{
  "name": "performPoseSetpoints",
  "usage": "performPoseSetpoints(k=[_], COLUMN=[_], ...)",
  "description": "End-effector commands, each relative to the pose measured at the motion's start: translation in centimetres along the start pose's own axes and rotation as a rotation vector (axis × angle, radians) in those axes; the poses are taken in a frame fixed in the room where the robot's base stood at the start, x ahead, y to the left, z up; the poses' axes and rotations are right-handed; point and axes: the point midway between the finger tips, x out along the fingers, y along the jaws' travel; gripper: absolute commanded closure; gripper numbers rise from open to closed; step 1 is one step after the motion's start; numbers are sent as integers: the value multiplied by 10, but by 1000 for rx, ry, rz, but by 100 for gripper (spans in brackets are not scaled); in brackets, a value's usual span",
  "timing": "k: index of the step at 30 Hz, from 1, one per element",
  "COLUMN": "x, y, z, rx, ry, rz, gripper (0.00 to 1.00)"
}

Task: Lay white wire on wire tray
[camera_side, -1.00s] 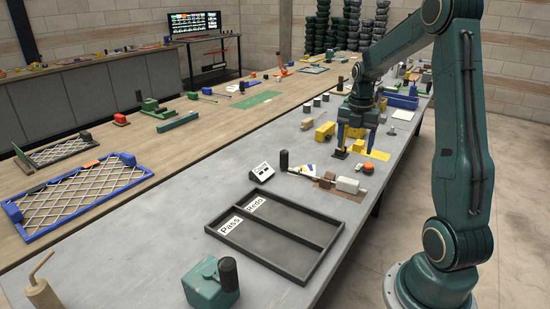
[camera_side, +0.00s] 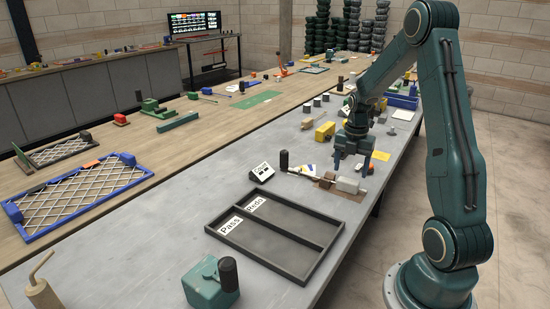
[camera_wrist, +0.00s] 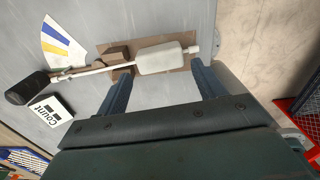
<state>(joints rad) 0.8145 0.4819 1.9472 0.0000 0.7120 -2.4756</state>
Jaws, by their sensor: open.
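A thin white rod (camera_wrist: 98,70), which could be the white wire, runs left from a white rounded block (camera_wrist: 160,57) in the wrist view. The block lies over a brown board (camera_wrist: 121,48). In the side view, the white block (camera_side: 348,185) and brown board (camera_side: 325,182) lie near the grey table's right edge. My gripper (camera_side: 352,168) is open and empty, above and just behind the block. In the wrist view, my gripper's fingertips (camera_wrist: 162,70) are spread, with the block ahead between them. I cannot tell which thing is the wire tray.
A dark two-compartment tray (camera_side: 268,234), labelled Pass and Redo, lies nearer the camera. A green device (camera_side: 210,282) stands in front. Grey table left of the tray is clear.

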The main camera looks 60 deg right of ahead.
Motion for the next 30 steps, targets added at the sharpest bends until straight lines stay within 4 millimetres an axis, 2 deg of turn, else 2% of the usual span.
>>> performPoseSetpoints(k=[6,10,26,27,30], x=[26,36,38,38,38], y=[1,1,1,1,1], z=[-2,-2,-2,-2,-2], rx=[0,0,1,1,1], ry=[3,1,0,0,0], rz=[-3,-1,0,0,0], gripper=[31,31,31,33,52])
